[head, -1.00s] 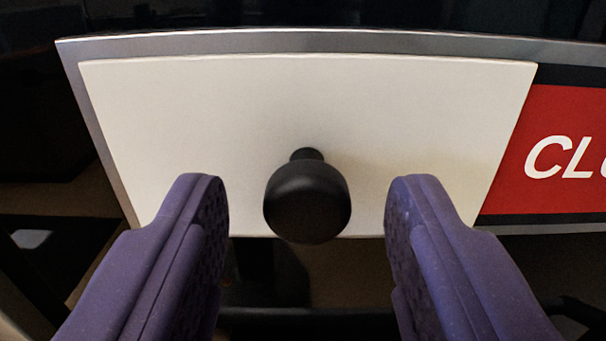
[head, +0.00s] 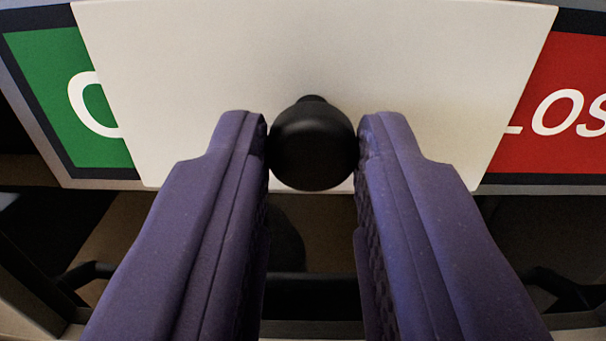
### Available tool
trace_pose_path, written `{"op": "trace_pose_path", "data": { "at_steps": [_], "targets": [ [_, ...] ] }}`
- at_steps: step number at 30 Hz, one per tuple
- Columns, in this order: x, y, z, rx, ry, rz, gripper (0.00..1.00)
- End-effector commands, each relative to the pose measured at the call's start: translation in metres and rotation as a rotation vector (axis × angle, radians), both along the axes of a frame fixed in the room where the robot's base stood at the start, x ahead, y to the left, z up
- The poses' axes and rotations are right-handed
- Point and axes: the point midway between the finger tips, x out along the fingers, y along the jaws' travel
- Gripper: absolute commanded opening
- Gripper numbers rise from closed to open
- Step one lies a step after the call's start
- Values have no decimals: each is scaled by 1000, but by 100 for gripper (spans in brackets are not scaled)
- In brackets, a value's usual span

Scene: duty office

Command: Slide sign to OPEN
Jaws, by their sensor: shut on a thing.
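A white sliding panel (head: 200,80) covers the middle of the sign. A round black knob (head: 313,145) stands out from the panel's lower middle. My gripper (head: 313,140) is shut on the knob, with one purple finger against each side of it. A green field (head: 50,75) with part of a white letter shows left of the panel. A red field (head: 560,75) with the white letters "LOS" partly showing is right of the panel. The rest of both words is hidden behind the panel or outside the view.
The sign has a dark border and a grey metal frame (head: 520,190). Below it is a dim area with dark bar-like shapes (head: 95,270), partly hidden by my fingers.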

Motion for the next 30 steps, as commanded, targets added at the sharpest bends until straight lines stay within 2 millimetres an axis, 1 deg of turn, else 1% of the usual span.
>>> {"op": "trace_pose_path", "data": {
  "at_steps": [1,3,9,12,15,21,30],
  "targets": [
    [0,-13,3,2,2,-6,0],
    [0,-29,4,2,3,-6,0],
    [2,-73,4,1,2,-4,0],
    [3,-90,3,1,2,-3,0],
    [3,-102,2,2,1,-4,0],
    [4,-112,1,2,0,-2,0],
    [3,-113,1,1,-1,-5,0]
  ]
}}
